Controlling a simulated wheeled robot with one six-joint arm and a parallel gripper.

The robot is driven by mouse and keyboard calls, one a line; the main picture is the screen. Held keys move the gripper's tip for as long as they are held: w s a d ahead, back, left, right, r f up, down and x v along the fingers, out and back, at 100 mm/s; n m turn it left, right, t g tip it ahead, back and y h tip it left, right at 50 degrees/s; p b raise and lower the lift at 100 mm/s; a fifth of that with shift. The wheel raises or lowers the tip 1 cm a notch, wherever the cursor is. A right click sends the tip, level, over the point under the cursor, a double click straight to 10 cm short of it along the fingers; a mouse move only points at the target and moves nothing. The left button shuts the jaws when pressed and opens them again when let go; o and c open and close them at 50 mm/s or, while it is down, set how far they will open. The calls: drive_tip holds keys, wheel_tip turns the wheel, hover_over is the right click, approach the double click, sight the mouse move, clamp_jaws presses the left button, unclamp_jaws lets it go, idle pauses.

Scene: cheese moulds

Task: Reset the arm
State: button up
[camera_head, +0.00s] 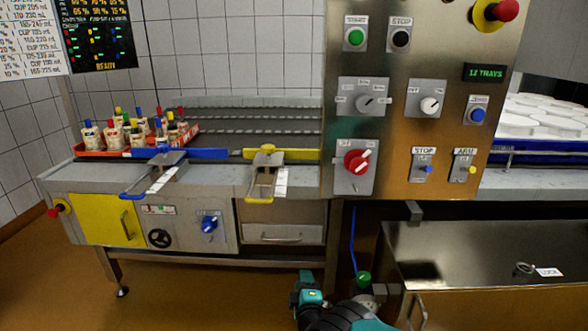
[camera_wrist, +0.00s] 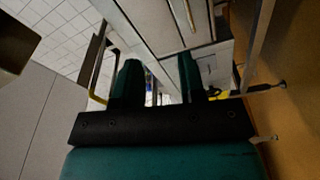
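My gripper (camera_head: 308,284) shows at the bottom middle of the head view, low in front of the machine and apart from it. In the wrist view its two dark teal fingers (camera_wrist: 160,78) stand apart with a gap between them, and I see nothing held. A small switch plate with a label that seems to read ARM (camera_head: 464,166) sits at the lower right of the brown control panel (camera_head: 395,120). It carries a yellow button. My gripper is well below and left of it.
A blue-handled fixture (camera_head: 178,154) and a yellow-handled fixture (camera_head: 267,155) jut from the counter. An orange tray (camera_head: 91,152) of bottles stands at the left. A steel chest (camera_head: 480,255) is close at the right. Open floor (camera_head: 200,300) lies at the lower left.

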drive_tip(key=w+d+r+m+g+h, duration=0.35)
drive_tip(key=w+r+m, duration=0.3)
drive_tip(key=r, duration=0.45)
drive_tip(key=s+d+r+m+g, duration=0.2)
drive_tip(key=s+r+m+g, duration=0.2)
drive_tip(key=r, duration=0.5)
drive_tip(key=s+d+r+g+y, duration=0.2)
drive_tip(key=s+r+g, duration=0.1)
drive_tip(key=s+r, duration=0.55)
drive_tip(key=s+d+r+g+y, duration=0.25)
drive_tip(key=s+r, duration=0.25)
drive_tip(key=s, duration=0.6)
drive_tip(key=s+d+r+n+g+y, duration=0.1)
drive_tip(key=s+r+g, duration=0.15)
drive_tip(key=s, duration=0.85)
drive_tip(key=s+d+r+g, duration=0.1)
drive_tip(key=s+r+g, duration=0.15)
drive_tip(key=s, duration=0.85)
wheel_tip(320, 180, up, 16)
drive_tip(key=p, duration=1.7)
drive_tip(key=shift+w+d+r, duration=0.15)
drive_tip(key=shift+w, duration=0.15)
